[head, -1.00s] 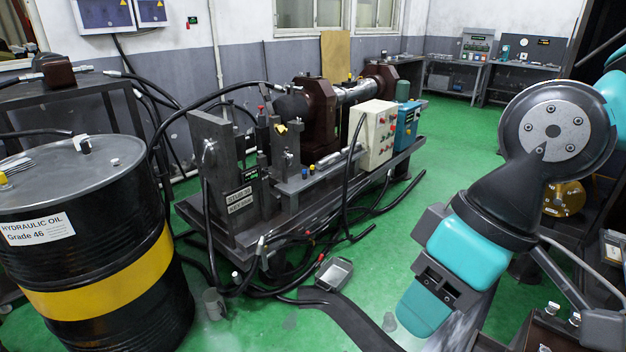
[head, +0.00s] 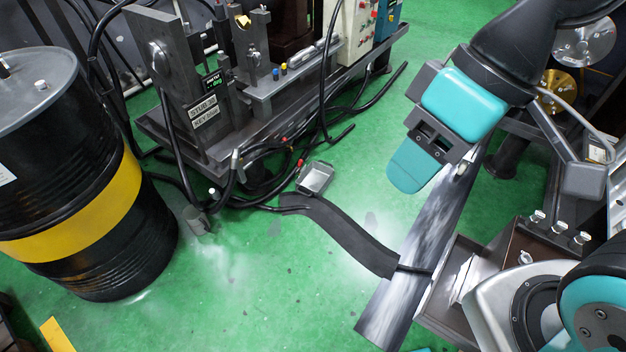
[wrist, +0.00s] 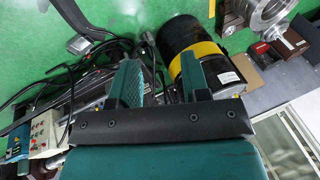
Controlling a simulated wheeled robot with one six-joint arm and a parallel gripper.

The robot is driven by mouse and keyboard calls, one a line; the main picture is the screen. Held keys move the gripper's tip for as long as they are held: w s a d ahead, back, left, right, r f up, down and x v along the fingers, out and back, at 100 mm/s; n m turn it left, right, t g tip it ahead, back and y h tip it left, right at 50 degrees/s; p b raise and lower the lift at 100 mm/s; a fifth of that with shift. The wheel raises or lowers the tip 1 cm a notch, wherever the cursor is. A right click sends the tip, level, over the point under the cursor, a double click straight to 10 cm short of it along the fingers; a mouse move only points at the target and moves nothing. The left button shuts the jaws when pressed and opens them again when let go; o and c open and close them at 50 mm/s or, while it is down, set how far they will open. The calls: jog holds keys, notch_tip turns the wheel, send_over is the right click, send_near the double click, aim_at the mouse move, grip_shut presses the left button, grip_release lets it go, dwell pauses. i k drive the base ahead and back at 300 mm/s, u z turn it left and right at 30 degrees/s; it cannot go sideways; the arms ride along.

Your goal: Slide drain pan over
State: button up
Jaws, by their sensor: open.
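The drain pan (head: 315,178) is a small grey metal tray on the green floor, in front of the hydraulic fixture. Its near side lies close to black hoses and a dark flat strip. In the wrist view a small grey pan shape (wrist: 78,44) shows at the upper left. My gripper (head: 405,185) has teal fingers and hangs to the right of the pan in the head view, apart from it. In the wrist view my gripper (wrist: 160,78) has its two fingers spread with nothing between them.
Black hoses (head: 235,195) tangle left of the pan under the fixture (head: 225,140). A dark strip (head: 345,235) runs along the floor towards the lower right. A grey cup (head: 196,221) stands by the oil drum (head: 90,215). Open green floor lies in the lower middle.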

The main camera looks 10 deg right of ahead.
aim_at(314, 179)
jog(key=z, duration=0.35)
jog(key=k, duration=0.25)
jog(key=u, duration=1.15)
jog(key=i, duration=2)
jog(key=z, duration=1.4)
jog(key=i, duration=0.8)
jog(key=z, duration=0.85)
